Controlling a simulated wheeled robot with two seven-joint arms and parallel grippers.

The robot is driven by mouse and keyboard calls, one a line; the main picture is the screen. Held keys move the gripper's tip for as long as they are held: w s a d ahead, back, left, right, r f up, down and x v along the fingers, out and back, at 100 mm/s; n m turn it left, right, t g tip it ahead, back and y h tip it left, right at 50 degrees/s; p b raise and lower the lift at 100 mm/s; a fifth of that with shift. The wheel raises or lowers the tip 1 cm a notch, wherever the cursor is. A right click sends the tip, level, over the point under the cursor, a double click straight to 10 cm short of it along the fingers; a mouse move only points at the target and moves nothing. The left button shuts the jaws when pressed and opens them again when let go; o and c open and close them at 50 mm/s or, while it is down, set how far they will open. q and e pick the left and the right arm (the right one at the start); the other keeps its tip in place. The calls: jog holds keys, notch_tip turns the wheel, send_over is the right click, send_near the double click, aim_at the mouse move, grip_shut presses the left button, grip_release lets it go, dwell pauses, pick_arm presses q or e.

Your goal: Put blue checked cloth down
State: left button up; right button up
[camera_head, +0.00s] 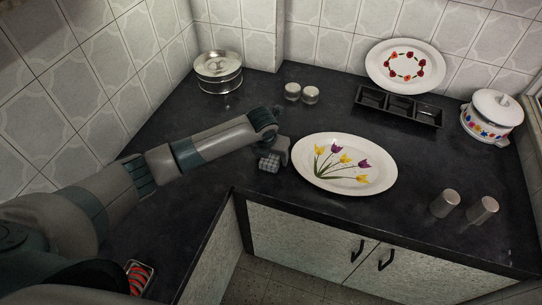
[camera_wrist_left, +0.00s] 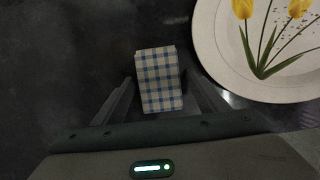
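The blue checked cloth (camera_head: 269,162) is a small folded block with a blue and pale check. It is at my left gripper, over the dark counter just left of the tulip plate. In the left wrist view the cloth (camera_wrist_left: 159,80) lies between the two fingers of my left gripper (camera_wrist_left: 160,78), with a fingertip close against each side. The left gripper (camera_head: 274,160) looks shut on it. I cannot tell whether the cloth's underside touches the counter. My right gripper is not in view.
The tulip plate (camera_head: 345,163) is close on the right. Two small jars (camera_head: 301,93), a steel pot (camera_head: 218,72), a black tray (camera_head: 399,106), a red-flowered plate (camera_head: 405,66), a white pot (camera_head: 492,117) and two steel tumblers (camera_head: 464,206) stand around. The counter's front edge is near.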

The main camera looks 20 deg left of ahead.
aim_at(268, 164)
pick_arm(q)
jog(key=shift+r, duration=0.2)
jog(key=b+v, duration=0.2)
jog(key=v, duration=1)
jog(key=shift+f, duration=0.1)
dwell(0.3)
jog(key=shift+s, duration=0.1)
